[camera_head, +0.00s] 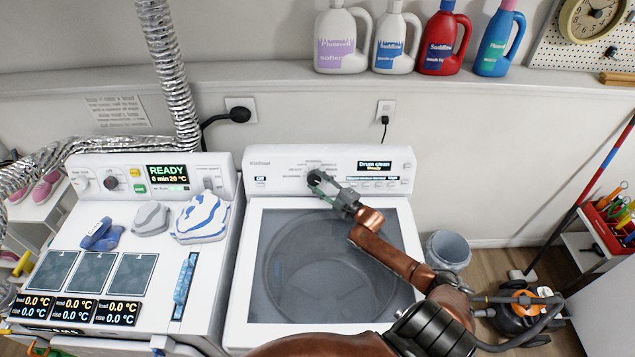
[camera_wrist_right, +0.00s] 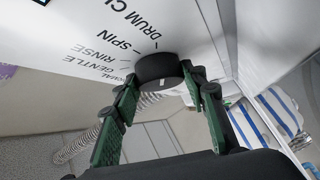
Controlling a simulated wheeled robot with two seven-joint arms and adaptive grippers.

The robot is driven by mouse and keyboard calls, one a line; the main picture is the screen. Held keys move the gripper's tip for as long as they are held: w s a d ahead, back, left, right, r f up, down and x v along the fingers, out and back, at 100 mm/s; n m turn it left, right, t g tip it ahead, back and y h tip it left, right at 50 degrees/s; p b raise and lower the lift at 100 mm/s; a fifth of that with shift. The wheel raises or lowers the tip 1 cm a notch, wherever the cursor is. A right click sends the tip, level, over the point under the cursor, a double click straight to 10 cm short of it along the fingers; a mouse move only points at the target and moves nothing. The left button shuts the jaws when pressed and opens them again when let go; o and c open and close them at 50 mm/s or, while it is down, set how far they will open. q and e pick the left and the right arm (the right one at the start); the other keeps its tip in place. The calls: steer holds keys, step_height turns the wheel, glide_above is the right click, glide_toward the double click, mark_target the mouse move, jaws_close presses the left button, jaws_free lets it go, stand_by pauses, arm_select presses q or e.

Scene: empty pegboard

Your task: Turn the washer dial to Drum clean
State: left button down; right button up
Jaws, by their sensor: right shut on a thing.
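The white washer (camera_head: 236,300) stands in the middle of the head view. The dark round dial (camera_head: 313,176) is on the left part of the panel, mostly covered by my right gripper (camera_head: 320,181) in the head view. In the right wrist view, the dial (camera_wrist_right: 157,68) sits between the green fingers of my right gripper (camera_wrist_right: 161,82), which is shut on it. Printed labels around the dial include "Drum cl…", "Spin", "Rinse" and "Gentle". My left gripper is not in view.
A dryer (camera_head: 215,250) stands close on the left, with cloths on top and a display reading "READY". Several detergent bottles (camera_head: 440,40) stand on the shelf above. A grey bin (camera_head: 448,248) and a vacuum cleaner (camera_head: 515,318) are on the floor at right.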

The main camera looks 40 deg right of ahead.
steer(key=shift+d, duration=0.1)
steer(key=o, duration=1.2)
steer(key=shift+c, duration=0.2)
steer(key=s, duration=0.8)
steer(key=s+d, duration=0.1)
steer(key=s, duration=0.3)
steer(key=shift+f, duration=0.15)
